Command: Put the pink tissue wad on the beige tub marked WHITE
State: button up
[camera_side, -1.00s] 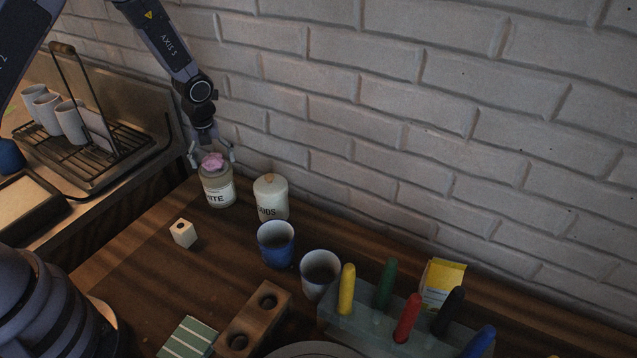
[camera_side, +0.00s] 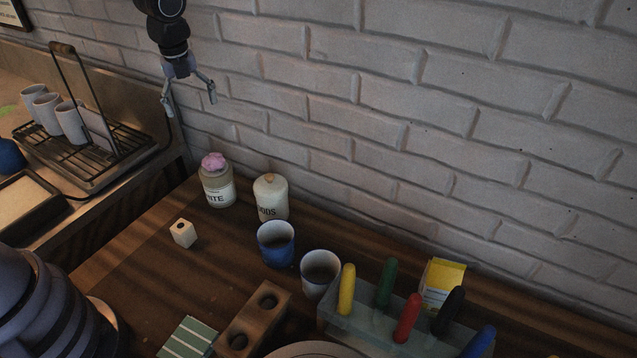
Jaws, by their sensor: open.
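The pink tissue wad (camera_side: 213,161) rests on top of the beige tub (camera_side: 217,187), whose label shows the letters "ITE". The tub stands upright near the back left corner of the wooden table, close to the wall. My gripper (camera_side: 190,106) is open and empty, pointing down. It is well above the tub and slightly to its left in the picture, apart from the wad.
A second pale lidded jar (camera_side: 271,198) stands right of the tub. A blue cup (camera_side: 276,245), a white cup (camera_side: 320,272) and a small pale block (camera_side: 183,233) are nearer. A holder (camera_side: 372,325) with several coloured handles stands at the right. A drying rack (camera_side: 95,160) is left.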

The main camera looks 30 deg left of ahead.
jog(key=s+r+n+t, duration=0.2)
jog(key=s+r+n, duration=0.8)
jog(key=r, duration=0.2)
jog(key=s+d+r+n+t+h, duration=0.1)
jog(key=s+d+r+n+t, duration=0.1)
jog(key=s+n, duration=1.2)
jog(key=shift+s+r+n, duration=0.3)
jog(key=shift+s+r, duration=0.4)
jog(key=shift+s, duration=0.25)
